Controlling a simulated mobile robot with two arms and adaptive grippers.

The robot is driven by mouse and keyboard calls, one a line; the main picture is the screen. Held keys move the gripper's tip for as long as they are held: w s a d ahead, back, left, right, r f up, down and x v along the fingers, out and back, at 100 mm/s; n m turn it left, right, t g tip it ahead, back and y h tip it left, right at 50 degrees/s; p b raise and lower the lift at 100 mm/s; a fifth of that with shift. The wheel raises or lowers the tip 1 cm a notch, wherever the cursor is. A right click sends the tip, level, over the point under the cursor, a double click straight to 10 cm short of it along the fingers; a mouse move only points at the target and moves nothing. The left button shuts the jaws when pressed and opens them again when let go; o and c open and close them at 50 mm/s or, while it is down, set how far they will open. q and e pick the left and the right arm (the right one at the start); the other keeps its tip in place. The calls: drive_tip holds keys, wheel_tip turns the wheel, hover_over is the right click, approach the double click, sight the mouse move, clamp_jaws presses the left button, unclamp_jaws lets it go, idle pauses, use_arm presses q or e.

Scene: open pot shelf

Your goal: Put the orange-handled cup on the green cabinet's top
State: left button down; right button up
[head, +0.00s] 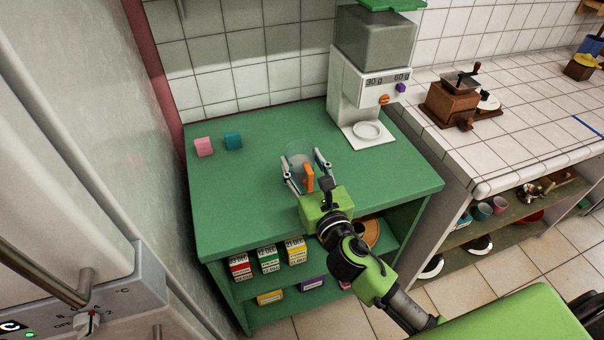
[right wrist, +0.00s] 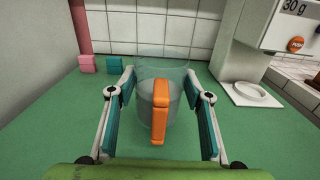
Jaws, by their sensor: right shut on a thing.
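The orange-handled cup (head: 308,176) is clear glass, upright, over the green cabinet's top (head: 245,195), near the middle. In the right wrist view the cup (right wrist: 160,108) stands between the two fingers with its orange handle facing my wrist. My right gripper (head: 303,160) is shut on the cup's sides; its fingers also show in the right wrist view (right wrist: 160,80). I cannot tell whether the cup's base touches the green top. My left gripper is not in view.
A pink block (head: 204,147) and a teal block (head: 233,140) sit at the back left of the top. A white grinder machine (head: 350,100) stands at the back right. Small boxes (head: 268,258) fill the shelves below. The top's left and front are clear.

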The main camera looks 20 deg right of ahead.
sight(305, 179)
drive_tip(key=shift+w+f+b, duration=0.15)
drive_tip(key=shift+f+b, duration=0.2)
drive_tip(key=shift+f, duration=0.55)
drive_tip(key=shift+w+f+b, duration=0.15)
drive_tip(key=shift+f+b, duration=0.15)
drive_tip(key=shift+f, duration=0.6)
drive_tip(key=shift+f, duration=0.2)
drive_tip(key=o, duration=1.2)
drive_tip(key=shift+r, duration=0.15)
drive_tip(key=shift+s+d+b, duration=0.2)
drive_tip(key=shift+s+b, duration=1.05)
drive_tip(key=shift+s, duration=4.8)
